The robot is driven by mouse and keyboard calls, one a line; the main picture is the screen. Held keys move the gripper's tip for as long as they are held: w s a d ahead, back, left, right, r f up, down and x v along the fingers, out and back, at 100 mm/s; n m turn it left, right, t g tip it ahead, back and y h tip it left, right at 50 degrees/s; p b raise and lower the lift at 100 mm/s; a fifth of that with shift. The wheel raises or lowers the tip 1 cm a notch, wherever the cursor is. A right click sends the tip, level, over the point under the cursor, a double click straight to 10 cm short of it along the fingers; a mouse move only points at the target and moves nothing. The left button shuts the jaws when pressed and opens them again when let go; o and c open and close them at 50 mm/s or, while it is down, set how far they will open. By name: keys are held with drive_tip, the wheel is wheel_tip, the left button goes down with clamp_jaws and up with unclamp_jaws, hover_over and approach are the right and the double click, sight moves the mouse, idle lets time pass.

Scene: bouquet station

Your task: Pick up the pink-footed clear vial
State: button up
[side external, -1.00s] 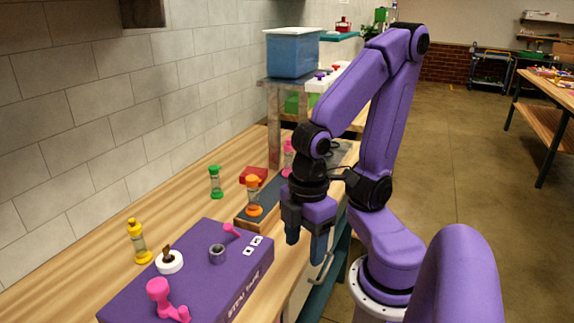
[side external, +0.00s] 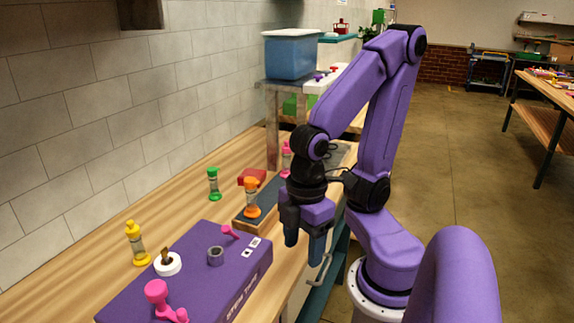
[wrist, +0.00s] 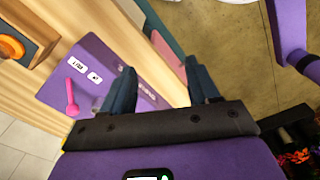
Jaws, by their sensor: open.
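The pink-footed clear vial (side external: 286,158) stands upright at the far part of the bench, partly hidden behind my arm in the side view. My gripper (side external: 304,243) hangs pointing down at the bench's front edge, nearer the camera than the vial and apart from it. In the wrist view my gripper (wrist: 162,92) is open with nothing between its fingers. The vial does not show in the wrist view.
An orange-capped vial (side external: 252,198) stands on a wooden-sided block, with green (side external: 213,184) and yellow (side external: 136,243) vials to its left. A purple box (side external: 190,272) carries tape rolls and pink items. A red block (side external: 252,177) lies behind.

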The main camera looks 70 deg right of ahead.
wheel_tip(320, 180, up, 5)
drive_tip(key=w+d+g+h, duration=0.1)
drive_tip(key=w+d+h, duration=0.4)
drive_tip(key=w, duration=0.6)
drive_tip(key=w+d+g+h, duration=0.1)
drive_tip(key=w+d+h, duration=0.5)
drive_tip(key=w, duration=0.4)
drive_tip(key=w+d+g+h, duration=0.5)
drive_tip(key=w+d+g, duration=0.25)
drive_tip(key=d, duration=0.45)
approach(283, 154)
drive_tip(key=shift+m, duration=0.3)
drive_tip(key=x, duration=0.6)
drive_tip(key=shift+s+a+r, duration=0.1)
drive_tip(key=shift+s+r, duration=0.05)
drive_tip(key=shift+r, duration=0.1)
drive_tip(key=shift+f+x, duration=0.15)
drive_tip(key=shift+x, duration=1.2)
drive_tip(key=shift+f+x, duration=0.1)
drive_tip(key=shift+x, duration=1.2)
